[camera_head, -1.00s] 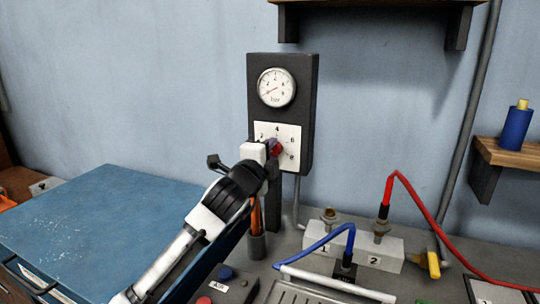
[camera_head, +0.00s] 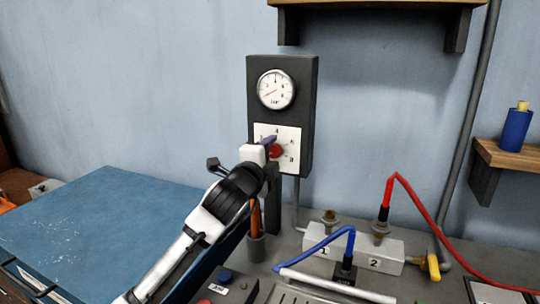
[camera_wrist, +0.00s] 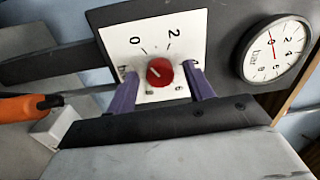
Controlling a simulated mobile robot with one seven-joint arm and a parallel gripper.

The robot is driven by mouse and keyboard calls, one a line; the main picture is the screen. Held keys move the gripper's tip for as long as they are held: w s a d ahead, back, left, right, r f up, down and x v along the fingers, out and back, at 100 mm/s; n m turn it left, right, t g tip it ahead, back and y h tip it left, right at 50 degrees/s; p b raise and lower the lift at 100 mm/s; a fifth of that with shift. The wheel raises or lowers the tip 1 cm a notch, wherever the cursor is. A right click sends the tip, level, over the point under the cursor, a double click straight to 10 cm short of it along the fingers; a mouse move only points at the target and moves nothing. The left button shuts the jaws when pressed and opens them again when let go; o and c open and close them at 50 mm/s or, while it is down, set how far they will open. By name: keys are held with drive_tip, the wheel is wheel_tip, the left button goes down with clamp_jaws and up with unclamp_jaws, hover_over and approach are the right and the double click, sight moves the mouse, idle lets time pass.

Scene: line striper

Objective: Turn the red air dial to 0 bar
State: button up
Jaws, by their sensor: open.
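The red air dial (camera_head: 276,152) sits on a white scale plate (camera_head: 296,134) on a dark wall panel. In the wrist view the dial (camera_wrist: 160,72) lies between the two purple fingers of my open gripper (camera_wrist: 161,73), with a gap visible on each side. The plate's 0 and 2 show above the dial there; the nearer finger bases hide part of the scale. A pale mark on the dial seems to point left and down, away from the 0. In the head view one purple finger shows at the dial's upper left; the other is hidden.
A round bar gauge (camera_head: 276,90) above the plate has its red needle near 0. A shelf (camera_head: 375,5) hangs above.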

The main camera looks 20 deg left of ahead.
drive_tip(key=s+b, duration=0.4)
drive_tip(key=s, duration=1)
drive_tip(key=shift+a+f, duration=0.2)
